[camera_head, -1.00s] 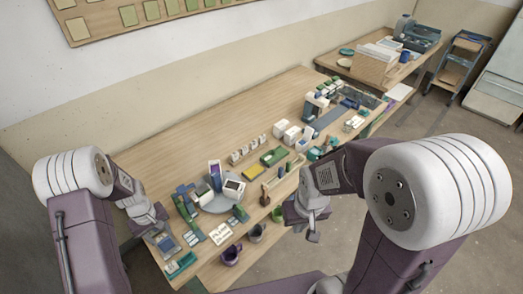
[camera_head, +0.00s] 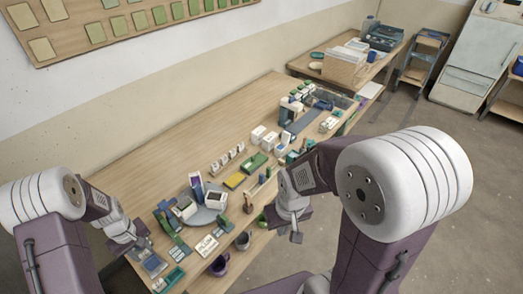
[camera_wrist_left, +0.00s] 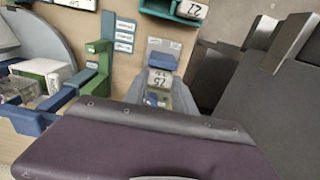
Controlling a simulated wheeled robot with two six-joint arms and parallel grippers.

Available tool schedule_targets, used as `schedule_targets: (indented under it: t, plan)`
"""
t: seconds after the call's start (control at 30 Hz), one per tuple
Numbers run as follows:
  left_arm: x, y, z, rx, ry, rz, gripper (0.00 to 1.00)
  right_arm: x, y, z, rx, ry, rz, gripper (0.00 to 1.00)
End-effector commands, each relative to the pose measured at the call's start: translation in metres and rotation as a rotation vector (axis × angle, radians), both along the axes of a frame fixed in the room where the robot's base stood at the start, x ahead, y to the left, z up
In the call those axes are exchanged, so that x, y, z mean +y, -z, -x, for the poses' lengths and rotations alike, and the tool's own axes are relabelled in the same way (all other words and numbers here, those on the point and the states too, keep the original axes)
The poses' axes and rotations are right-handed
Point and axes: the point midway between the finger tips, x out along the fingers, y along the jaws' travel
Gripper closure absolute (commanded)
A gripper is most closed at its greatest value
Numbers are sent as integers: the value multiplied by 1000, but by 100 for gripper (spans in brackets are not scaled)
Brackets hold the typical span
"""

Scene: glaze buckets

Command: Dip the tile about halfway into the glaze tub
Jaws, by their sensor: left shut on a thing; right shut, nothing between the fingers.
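My left gripper (camera_head: 136,243) is low over the left end of the workbench, beside a small grey-blue tray or tub (camera_head: 153,264). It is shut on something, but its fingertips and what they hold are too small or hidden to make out. In the left wrist view my purple gripper body fills the bottom. Just beyond it stands the grey-blue tub (camera_wrist_left: 184,100), with a pale numbered block at it. I cannot tell for sure whether this is the glaze tub. No tile can be clearly picked out. My right gripper (camera_head: 296,234) is shut and empty near the bench's front edge.
A teal tray (camera_head: 170,279) is close by at the front edge. The bench's back left is bare.

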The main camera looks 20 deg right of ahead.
Motion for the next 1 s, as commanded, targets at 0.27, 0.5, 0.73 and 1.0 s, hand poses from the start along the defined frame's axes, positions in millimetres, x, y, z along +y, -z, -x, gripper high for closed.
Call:
schedule_targets:
  t: [0.27,0.5,0.73,1.0]
  plan:
    - [0,-29,0,-1,0,-1,100,0,-25,0,0,0,0,100]
    - [0,-49,0,-1,0,-1,100,0,-42,0,0,0,0,100]
    - [0,-49,0,0,0,0,100,0,-42,0,0,0,0,100]
    - [-6,-55,1,-1,38,-1,100,0,-37,0,0,0,0,100]
